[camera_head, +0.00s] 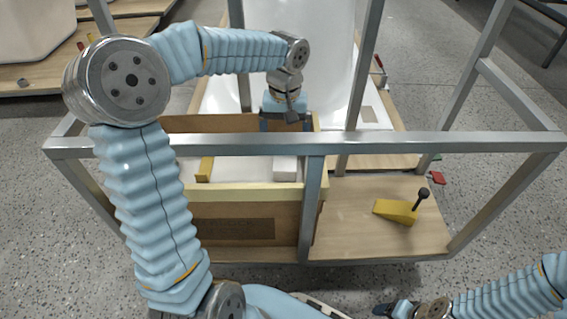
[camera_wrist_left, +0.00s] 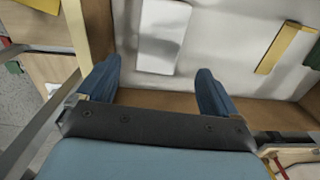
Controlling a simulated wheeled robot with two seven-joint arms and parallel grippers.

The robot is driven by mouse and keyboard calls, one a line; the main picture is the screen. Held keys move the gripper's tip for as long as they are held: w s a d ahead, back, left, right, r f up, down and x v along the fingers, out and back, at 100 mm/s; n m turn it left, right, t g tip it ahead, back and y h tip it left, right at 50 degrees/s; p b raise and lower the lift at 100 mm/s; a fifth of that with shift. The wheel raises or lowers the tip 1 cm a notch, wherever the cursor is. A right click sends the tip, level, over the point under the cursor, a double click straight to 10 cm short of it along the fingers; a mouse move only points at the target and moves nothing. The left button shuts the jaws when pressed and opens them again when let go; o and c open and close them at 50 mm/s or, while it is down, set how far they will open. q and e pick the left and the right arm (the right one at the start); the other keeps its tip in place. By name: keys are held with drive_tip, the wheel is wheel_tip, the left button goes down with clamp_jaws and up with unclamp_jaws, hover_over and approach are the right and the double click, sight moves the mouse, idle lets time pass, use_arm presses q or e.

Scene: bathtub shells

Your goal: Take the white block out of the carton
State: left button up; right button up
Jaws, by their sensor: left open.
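The carton (camera_head: 240,192) is a brown box with a pale interior, standing on a wooden board behind a metal frame. The white block (camera_head: 285,168) lies inside it towards the right end, and it also shows in the left wrist view (camera_wrist_left: 163,38). My left gripper (camera_head: 286,124) is over the carton's far right part, pointing down. In the left wrist view its two blue fingers (camera_wrist_left: 157,88) are apart with nothing between them, and the block lies beyond the fingertips. My right gripper (camera_head: 388,309) is at the bottom edge, partly in view, and its opening is unclear.
A yellow piece (camera_head: 204,169) lies in the carton, left of the block. A metal frame bar (camera_head: 400,143) crosses in front of the carton. A yellow wedge (camera_head: 397,210) and a black knob (camera_head: 423,193) are on the board to the right. A white shell (camera_head: 300,55) stands behind.

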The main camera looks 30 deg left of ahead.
sight(285, 162)
use_arm(q)
wheel_tip(285, 162, down, 3)
drive_tip(key=shift+r, duration=0.1)
wheel_tip(285, 162, down, 5)
drive_tip(key=shift+s+d+b, duration=0.1)
drive_tip(key=shift+d+b, duration=0.05)
drive_tip(key=shift+b, duration=0.85)
drive_tip(key=shift+r, duration=0.1)
drive_tip(key=c, duration=1)
